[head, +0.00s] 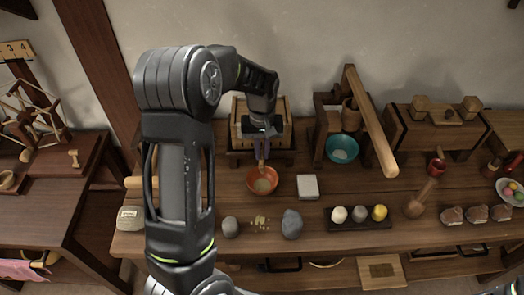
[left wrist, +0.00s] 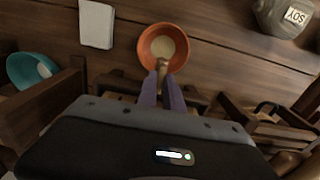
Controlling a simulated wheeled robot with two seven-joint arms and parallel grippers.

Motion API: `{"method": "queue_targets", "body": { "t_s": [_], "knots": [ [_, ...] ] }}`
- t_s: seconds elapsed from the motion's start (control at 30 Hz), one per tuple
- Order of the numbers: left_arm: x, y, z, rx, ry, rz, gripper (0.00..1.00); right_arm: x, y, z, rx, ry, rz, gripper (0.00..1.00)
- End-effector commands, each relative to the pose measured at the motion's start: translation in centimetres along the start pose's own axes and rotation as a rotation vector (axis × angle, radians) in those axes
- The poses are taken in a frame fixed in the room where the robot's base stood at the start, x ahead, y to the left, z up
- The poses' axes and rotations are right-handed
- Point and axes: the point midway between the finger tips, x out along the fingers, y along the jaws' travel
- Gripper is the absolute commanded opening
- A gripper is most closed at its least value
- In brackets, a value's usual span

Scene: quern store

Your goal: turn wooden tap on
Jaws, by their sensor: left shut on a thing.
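The wooden tap (left wrist: 162,66) shows as a small piece of wood between my left fingertips in the left wrist view. It sits at the front of a slatted wooden box (head: 240,108) on the bench, and is mostly hidden by my gripper in the head view. My left gripper (head: 262,150) points down in front of the box and is shut on the tap; its fingers also show in the left wrist view (left wrist: 160,88). An orange bowl (head: 271,188) with pale contents stands just below the tap. How far the tap is turned cannot be told. My right gripper is not in view.
A white block (head: 308,187) lies right of the bowl. Grey stones (head: 292,224) lie in front. A wooden lever press (head: 371,125) with a teal bowl (head: 342,149) stands to the right. A dark tray (head: 345,224) holds three balls. My left arm covers the bench's left part.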

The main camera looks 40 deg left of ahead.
Motion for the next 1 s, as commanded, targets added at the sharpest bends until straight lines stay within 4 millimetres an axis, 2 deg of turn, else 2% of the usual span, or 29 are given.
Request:
{"method": "queue_targets", "body": {
  "t_s": [0.4, 0.43, 0.67, 1.0],
  "knots": [
    [-0.07, 0.01, -0.07, -0.013, 0.002, 0.001, 0.0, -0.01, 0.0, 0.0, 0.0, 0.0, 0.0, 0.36],
    [-0.07, 0.0, -0.07, -0.012, 0.002, 0.001, 0.13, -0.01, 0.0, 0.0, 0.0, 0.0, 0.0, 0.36],
    [-0.04, 0.0, -0.04, -0.011, 0.001, 0.001, 0.31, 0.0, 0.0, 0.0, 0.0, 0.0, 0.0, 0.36],
    [-0.3, 0.02, -0.04, -0.009, 0.001, 0.001, 0.33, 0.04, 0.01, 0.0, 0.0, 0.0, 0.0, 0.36]
  ]
}}
